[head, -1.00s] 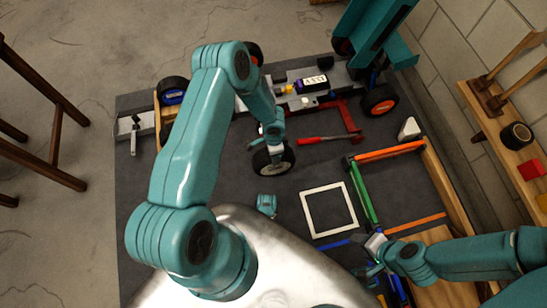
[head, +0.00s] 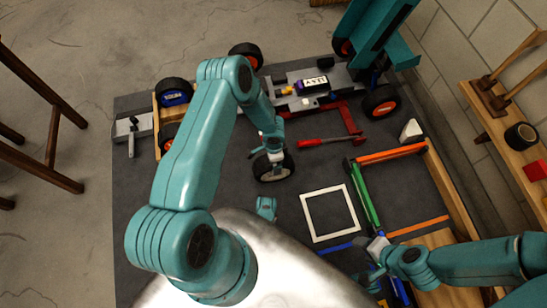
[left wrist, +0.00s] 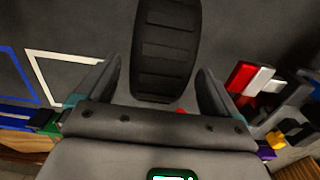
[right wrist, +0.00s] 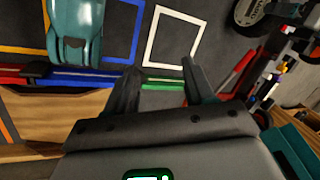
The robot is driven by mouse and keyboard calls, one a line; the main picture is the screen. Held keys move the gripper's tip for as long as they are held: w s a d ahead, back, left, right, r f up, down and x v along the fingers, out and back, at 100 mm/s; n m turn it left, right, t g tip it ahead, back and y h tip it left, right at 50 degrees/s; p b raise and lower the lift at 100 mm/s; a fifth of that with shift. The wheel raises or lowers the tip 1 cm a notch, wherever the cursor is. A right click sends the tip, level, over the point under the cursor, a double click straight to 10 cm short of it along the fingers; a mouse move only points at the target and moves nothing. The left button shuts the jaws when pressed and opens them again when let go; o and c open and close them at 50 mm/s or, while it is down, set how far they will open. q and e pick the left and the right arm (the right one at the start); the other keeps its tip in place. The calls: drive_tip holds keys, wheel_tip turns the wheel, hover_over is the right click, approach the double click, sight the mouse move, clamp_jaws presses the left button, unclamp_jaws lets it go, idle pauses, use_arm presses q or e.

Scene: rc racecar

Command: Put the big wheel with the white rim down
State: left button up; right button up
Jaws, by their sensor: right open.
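The big wheel with the white rim (head: 274,166) stands upright over the dark mat in the head view; I cannot tell whether it touches the mat. Its black tread (left wrist: 165,50) fills the space between the left fingers in the left wrist view, and part of the wheel shows at the top of the right wrist view (right wrist: 250,10). My left gripper (head: 270,146) is above it, with its fingers along both sides, and appears shut on it. My right gripper (head: 374,248) is open and empty near the blue and green strips.
A car chassis (head: 312,85) with orange-rimmed wheels lies across the back of the mat. A wooden-edged tray (head: 445,190) is at right. Bare mat surrounds the wheel.

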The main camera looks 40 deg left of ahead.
use_arm(q)
drive_tip(key=shift+r, duration=0.1)
drive_tip(key=shift+r+p, duration=0.35)
wheel_tip(320, 180, up, 11)
drive_tip(key=p, duration=0.5)
drive_tip(key=s+d+r+n+h, duration=0.2)
drive_tip(key=s+d+r+n, duration=0.2)
drive_tip(key=s+d, duration=0.3)
drive_tip(key=s+d+r+n+h, duration=0.2)
drive_tip(key=s+d+r+n, duration=0.2)
drive_tip(key=s+d+n, duration=0.2)
drive_tip(key=shift+s+d+t, duration=0.3)
drive_tip(key=shift+s+d, duration=0.35)
drive_tip(key=shift+d, duration=0.1)
